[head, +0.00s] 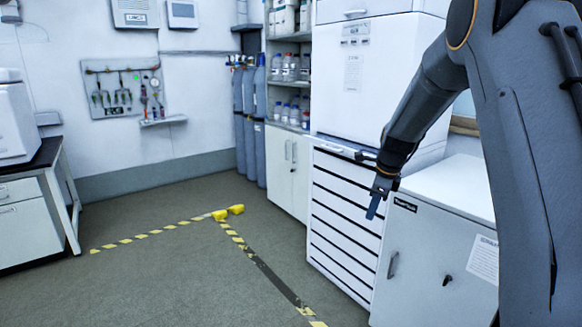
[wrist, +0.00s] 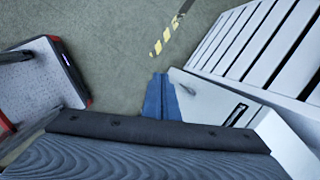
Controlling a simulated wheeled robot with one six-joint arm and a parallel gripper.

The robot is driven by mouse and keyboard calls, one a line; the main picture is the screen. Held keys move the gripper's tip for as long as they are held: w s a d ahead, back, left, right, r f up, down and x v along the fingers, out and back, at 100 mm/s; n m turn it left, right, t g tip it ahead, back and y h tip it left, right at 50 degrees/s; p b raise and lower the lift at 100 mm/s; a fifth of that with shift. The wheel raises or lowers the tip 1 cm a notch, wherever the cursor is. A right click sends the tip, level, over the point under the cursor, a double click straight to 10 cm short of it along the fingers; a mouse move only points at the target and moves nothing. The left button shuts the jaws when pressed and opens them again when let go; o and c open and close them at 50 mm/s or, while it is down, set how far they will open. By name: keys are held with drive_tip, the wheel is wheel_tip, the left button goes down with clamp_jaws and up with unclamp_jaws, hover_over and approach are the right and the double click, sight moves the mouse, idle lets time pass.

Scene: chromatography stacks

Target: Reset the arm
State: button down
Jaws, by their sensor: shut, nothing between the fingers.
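My arm comes in from the right side of the head view and hangs bent, with my gripper (head: 374,207) pointing down. The gripper is in front of the white drawer cabinet and the low white cabinet. Its blue fingers are together with nothing between them. In the wrist view the blue fingers (wrist: 160,97) also show closed, above the floor and beside the low cabinet's edge. I cannot tell whether the gripper touches any cabinet; it looks apart from them.
The white drawer cabinet (head: 345,220) and low white cabinet (head: 430,255) stand close to the arm. Gas cylinders (head: 250,120) and a bottle shelf (head: 287,95) are behind. A bench (head: 35,205) stands left. The floor with yellow-striped tape (head: 150,235) is mostly clear.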

drive_tip(key=s+a+n+g, duration=0.1)
drive_tip(key=s+a+n, duration=0.2)
drive_tip(key=s+n, duration=0.8)
drive_tip(key=s+a+n+g+h+p, duration=0.1)
drive_tip(key=s+a+n, duration=0.2)
drive_tip(key=s+n, duration=0.9)
drive_tip(key=s, duration=1.5)
drive_tip(key=shift+a+f+g, duration=0.25)
drive_tip(key=shift+a+g, duration=0.1)
drive_tip(key=shift+g, duration=0.05)
